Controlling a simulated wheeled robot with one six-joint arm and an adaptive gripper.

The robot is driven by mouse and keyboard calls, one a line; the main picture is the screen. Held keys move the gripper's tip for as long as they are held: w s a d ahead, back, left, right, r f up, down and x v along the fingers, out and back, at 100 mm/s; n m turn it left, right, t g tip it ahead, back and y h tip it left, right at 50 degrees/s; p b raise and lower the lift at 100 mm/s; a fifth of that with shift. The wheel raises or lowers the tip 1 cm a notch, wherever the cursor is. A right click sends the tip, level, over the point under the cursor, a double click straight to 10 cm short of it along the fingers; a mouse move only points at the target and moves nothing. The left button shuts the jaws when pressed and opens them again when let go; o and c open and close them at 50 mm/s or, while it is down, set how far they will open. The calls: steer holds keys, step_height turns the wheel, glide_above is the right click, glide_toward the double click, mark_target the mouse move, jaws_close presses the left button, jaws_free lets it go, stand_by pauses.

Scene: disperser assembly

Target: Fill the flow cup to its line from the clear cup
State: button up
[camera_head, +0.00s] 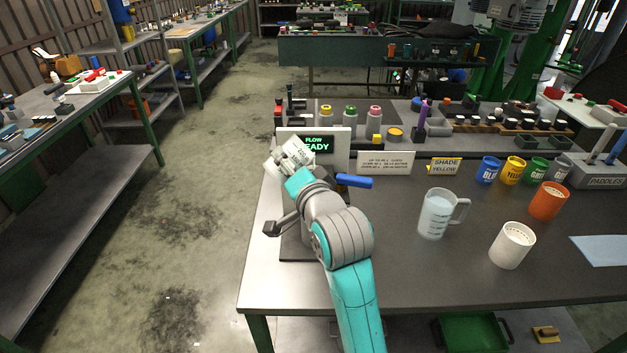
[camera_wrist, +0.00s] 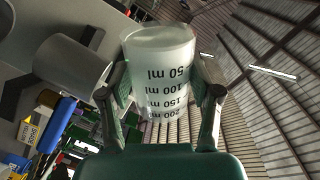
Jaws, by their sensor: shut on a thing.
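My gripper (camera_head: 298,160) is shut on the clear cup (camera_wrist: 160,70), with one finger on each side in the wrist view. The cup is whitish and see-through, with black marks from 50 to 200 ml. It also shows in the head view (camera_head: 274,165), tilted, above the left end of the bench in front of the flow sign (camera_head: 318,143). A grey round body (camera_wrist: 72,65) beside the cup in the wrist view looks like the flow cup; they appear apart. My arm hides that spot in the head view. Any liquid stream or the fill line cannot be made out.
A blue handle (camera_head: 354,181) sticks out right of my wrist. Paint tins and a paddle holder (camera_head: 600,172) line the back right.

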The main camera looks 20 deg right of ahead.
steer(key=shift+r, duration=0.15)
stand_by(0.7)
steer(key=shift+r+n, duration=0.1)
steer(key=shift+n, duration=0.6)
steer(key=shift+d+f+n+h, duration=0.1)
steer(key=shift+f+n+h, duration=0.25)
steer(key=shift+n, duration=0.65)
steer(key=shift+f+n, duration=0.1)
steer(key=shift+n, duration=0.4)
steer(key=r+n+b, duration=0.1)
steer(key=n, duration=0.1)
steer(key=r+n+t, duration=0.1)
steer(key=shift+w+d+r+n+b, duration=0.1)
steer(key=shift+d+r+n+b, duration=0.1)
steer(key=shift+d+n+b, duration=0.15)
steer(key=shift+d+f+n+b, duration=0.15)
steer(key=shift+n+b, duration=0.15)
steer(key=shift+n, duration=0.25)
steer(key=shift+d+f+n+b, duration=0.15)
steer(key=shift+n+b, duration=0.1)
steer(key=shift+n, duration=0.25)
